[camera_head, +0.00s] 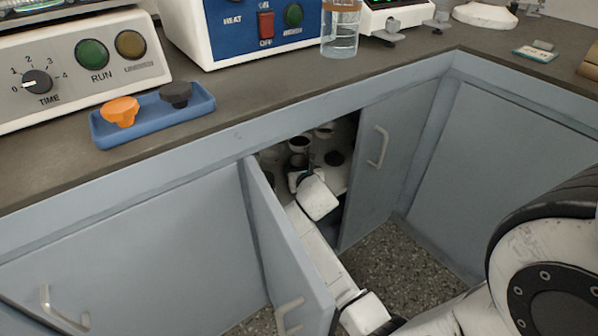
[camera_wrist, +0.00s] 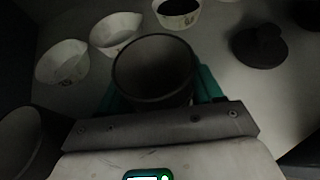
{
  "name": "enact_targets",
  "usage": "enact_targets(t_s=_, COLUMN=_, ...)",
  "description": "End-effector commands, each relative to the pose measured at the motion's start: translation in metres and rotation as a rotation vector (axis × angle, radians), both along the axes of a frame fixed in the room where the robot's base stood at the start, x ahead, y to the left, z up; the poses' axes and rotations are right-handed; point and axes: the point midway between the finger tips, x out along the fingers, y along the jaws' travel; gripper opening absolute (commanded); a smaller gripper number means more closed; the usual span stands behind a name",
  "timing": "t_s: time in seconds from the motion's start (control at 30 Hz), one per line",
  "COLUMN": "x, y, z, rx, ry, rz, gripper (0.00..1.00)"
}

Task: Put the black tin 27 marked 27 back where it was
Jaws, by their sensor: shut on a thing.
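My gripper (camera_wrist: 153,95) is inside the open cupboard, its teal fingers on both sides of a round dark tin (camera_wrist: 153,62). The fingers are shut on this tin, and its open mouth faces the wrist camera. No number can be read on it, so I cannot confirm that it is tin 27. In the head view my gripper (camera_head: 304,178) is partly hidden behind my wrist, and a dark tin (camera_head: 298,160) shows just beyond it. I cannot tell whether the held tin touches the shelf.
White bowls (camera_wrist: 62,63) (camera_wrist: 116,30) stand beyond left; a dark-filled bowl (camera_wrist: 178,8) is behind. A black knobbed lid (camera_wrist: 260,46) lies right. Another dark tin (camera_wrist: 28,140) is close left. The open cupboard door (camera_head: 285,245) stands beside my arm.

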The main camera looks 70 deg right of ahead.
Motion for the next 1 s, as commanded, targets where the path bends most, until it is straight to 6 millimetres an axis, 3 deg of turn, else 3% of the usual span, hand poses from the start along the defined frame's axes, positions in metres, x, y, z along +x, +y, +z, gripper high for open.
enact_targets(t_s=0.17, x=0.000, y=0.000, z=-0.003, rx=0.000, ry=0.001, rz=0.000, gripper=0.33)
enact_targets(t_s=0.2, x=0.000, y=0.000, z=-0.002, rx=0.001, ry=0.001, rz=0.000, gripper=0.69)
enact_targets(t_s=0.43, x=0.000, y=0.000, z=-0.002, rx=0.001, ry=0.001, rz=0.000, gripper=0.91)
enact_targets(t_s=0.73, x=0.000, y=0.000, z=0.002, rx=0.000, ry=-0.001, rz=0.000, gripper=0.91)
enact_targets(t_s=1.0, x=-0.023, y=0.033, z=0.020, rx=0.003, ry=0.002, rz=0.002, gripper=0.91)
